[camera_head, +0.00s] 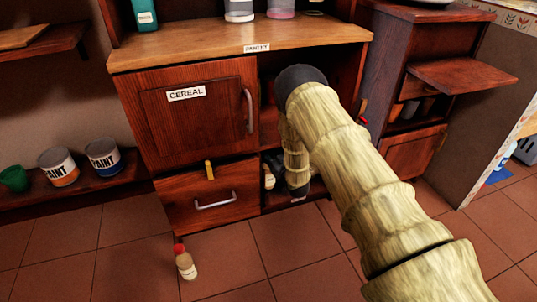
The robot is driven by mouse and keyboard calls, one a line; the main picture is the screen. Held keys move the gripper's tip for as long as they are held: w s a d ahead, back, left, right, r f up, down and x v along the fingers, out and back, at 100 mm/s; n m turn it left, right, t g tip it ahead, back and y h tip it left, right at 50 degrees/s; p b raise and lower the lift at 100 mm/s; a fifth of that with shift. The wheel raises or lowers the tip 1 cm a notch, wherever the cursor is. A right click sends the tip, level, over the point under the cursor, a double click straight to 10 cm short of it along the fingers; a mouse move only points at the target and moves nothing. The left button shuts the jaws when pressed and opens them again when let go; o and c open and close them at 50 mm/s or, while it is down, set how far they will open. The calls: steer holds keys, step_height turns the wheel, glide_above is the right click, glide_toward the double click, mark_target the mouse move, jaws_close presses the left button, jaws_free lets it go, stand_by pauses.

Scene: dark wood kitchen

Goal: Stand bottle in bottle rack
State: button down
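A small bottle (185,263) with a red cap and a pale body stands on the tiled floor in front of the drawer. Another small pale bottle (268,177) is inside the open lower compartment of the cabinet, right of the drawer. I cannot make out a bottle rack clearly; the inside of that compartment is dark and partly covered by my arm. My arm reaches from the lower right to the cabinet and folds down in front of the open compartment, ending in a dark part. I cannot make out gripper fingers or anything held there.
The cabinet has a closed CEREAL door (190,115) and a drawer (210,197) with a handle. Paint cans (58,167) and a green cup (14,179) sit on a low shelf at left. A side cabinet (415,150) stands at right. The floor at front left is clear.

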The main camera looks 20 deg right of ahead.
steer(key=c, duration=1.1)
jaws_free()
